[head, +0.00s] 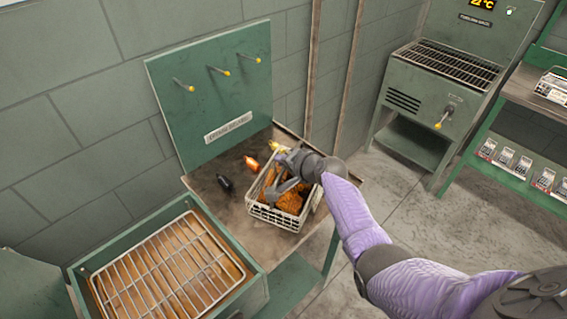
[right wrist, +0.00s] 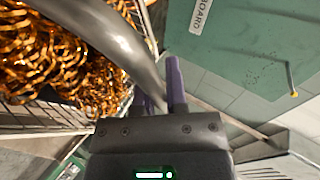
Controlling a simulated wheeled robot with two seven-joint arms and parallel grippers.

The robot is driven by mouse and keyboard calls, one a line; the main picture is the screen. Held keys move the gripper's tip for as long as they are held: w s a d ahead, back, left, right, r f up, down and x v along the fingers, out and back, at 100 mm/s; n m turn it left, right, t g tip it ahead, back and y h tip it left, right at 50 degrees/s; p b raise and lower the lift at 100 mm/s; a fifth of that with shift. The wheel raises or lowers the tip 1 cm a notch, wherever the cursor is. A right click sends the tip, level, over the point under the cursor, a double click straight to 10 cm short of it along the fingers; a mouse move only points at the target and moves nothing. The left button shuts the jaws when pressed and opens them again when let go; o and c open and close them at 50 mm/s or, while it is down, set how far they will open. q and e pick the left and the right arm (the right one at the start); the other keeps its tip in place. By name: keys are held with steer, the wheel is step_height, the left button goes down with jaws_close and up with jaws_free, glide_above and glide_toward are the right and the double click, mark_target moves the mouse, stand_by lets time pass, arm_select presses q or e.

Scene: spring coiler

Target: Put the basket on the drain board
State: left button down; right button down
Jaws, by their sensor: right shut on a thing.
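A white wire basket (head: 270,216) filled with orange-brown coiled pieces (head: 290,202) is at the worktop with the green back panel. Its coppery contents (right wrist: 60,55) fill the upper left of the right wrist view. My right gripper (head: 285,178) is over the basket and shut on it; a thick grey bar crosses in front of the purple fingers (right wrist: 165,95). I cannot tell whether the basket touches the worktop. A wire rack (head: 168,270) lies in a green-framed tray at the front left. The back panel's label (head: 228,128) shows "BOARD" in the wrist view. My left gripper is out of view.
Yellow-tipped pegs (head: 222,72) stick out of the panel. A green machine with a grille (head: 455,67) stands at the back right, beside shelves (head: 540,110). Open floor lies between.

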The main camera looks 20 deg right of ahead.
steer(key=shift+f, duration=0.1)
steer(key=c, duration=0.7)
jaws_free()
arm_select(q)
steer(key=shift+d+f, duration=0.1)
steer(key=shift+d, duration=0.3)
arm_select(e)
steer(key=shift+o, duration=0.2)
